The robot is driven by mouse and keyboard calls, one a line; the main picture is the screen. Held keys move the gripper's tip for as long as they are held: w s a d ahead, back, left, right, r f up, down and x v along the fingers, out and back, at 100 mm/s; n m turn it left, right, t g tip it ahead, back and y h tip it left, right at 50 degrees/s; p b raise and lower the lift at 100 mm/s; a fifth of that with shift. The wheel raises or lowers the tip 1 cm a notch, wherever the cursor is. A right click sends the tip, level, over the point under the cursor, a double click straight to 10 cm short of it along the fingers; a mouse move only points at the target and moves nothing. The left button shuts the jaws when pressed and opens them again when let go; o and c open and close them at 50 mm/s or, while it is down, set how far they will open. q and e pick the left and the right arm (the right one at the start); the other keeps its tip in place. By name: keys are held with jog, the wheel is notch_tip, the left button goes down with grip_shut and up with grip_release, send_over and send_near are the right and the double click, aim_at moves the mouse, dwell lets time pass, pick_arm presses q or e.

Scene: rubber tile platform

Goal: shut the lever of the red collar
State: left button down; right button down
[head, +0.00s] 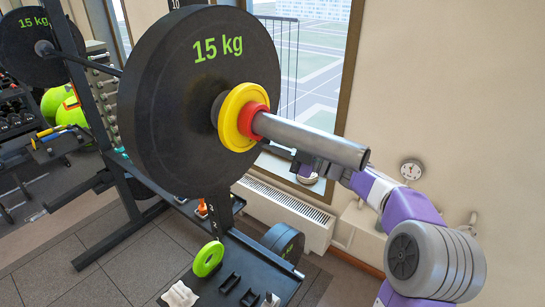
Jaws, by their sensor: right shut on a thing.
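The red collar (252,118) sits around the grey bar sleeve (312,141), against a yellow plate (232,117). Its lever cannot be made out clearly; the sleeve and my gripper cover that side. My right gripper (290,157) comes in from the right, behind and below the sleeve, close to the collar. It is shut on what appears to be the lever, with the fingertips mostly hidden by the sleeve. My left gripper is not in view.
A large black 15 kg plate (165,100) stands inboard of the yellow plate. A radiator (282,213) and wall lie behind. The sleeve's outer end points right.

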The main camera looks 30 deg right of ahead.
jog(key=shift+w+d+r+n+g, duration=0.1)
jog(key=shift+r+n+g, duration=0.3)
jog(key=shift+n, duration=0.65)
jog(key=shift+s+d+r+n+g, duration=0.1)
jog(key=shift+r+n+g, duration=0.25)
jog(key=shift+n, duration=0.75)
jog(key=shift+w+d+r+n+g, duration=0.1)
jog(key=shift+r+n+g, duration=0.3)
jog(key=shift+n, duration=0.65)
jog(key=shift+f+h, duration=0.1)
jog(key=shift+h, duration=0.2)
jog(key=c, duration=1.2)
grip_release()
jog(key=shift+o, duration=0.2)
